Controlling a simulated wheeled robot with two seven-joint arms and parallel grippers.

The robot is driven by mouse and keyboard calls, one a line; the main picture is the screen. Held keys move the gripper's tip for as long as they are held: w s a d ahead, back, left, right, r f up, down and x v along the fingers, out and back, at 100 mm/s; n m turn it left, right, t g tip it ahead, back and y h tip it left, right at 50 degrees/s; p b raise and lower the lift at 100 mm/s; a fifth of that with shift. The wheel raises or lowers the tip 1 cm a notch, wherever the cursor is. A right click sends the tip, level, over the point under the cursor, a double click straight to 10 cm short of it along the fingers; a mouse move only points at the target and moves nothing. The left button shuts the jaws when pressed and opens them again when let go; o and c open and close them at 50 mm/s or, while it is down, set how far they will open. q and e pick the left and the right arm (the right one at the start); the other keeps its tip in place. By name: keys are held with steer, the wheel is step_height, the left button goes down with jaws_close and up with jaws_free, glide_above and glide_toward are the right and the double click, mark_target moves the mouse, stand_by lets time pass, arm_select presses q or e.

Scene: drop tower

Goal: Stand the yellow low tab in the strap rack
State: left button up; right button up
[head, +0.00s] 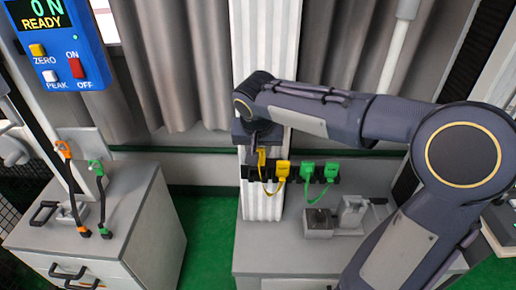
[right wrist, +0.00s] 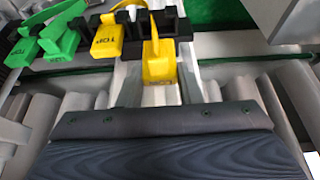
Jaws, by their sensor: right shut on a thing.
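The black strap rack (head: 308,178) is on the front of the pale column; it also shows at the top of the right wrist view (right wrist: 208,25). The yellow low tab (head: 262,158) is upright at the rack's left end, under my right gripper (head: 259,147). In the right wrist view the low tab (right wrist: 158,65) is between the fingers of my right gripper (right wrist: 160,72), which is shut on it. I cannot tell how deep it sits in a slot. The yellow top tab (head: 282,168) is in the rack just to its right, joined by a hanging yellow strap. My left gripper is not in view.
Two green tabs (head: 307,169) joined by a green strap are in the rack to the right. A grey metal block (head: 319,221) and clamp (head: 352,213) are on the bench below. A left cabinet (head: 140,205) bears orange and green straps; a blue display (head: 60,40) reads READY.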

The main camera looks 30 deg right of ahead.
steer(key=shift+f+b, duration=1.65)
steer(key=shift+f, duration=0.45)
steer(key=o, duration=1)
steer(key=shift+o, duration=0.2)
steer(key=v, duration=0.7)
steer(key=shift+s+r, duration=0.15)
steer(key=shift+r, duration=0.2)
steer(key=shift+a, duration=0.1)
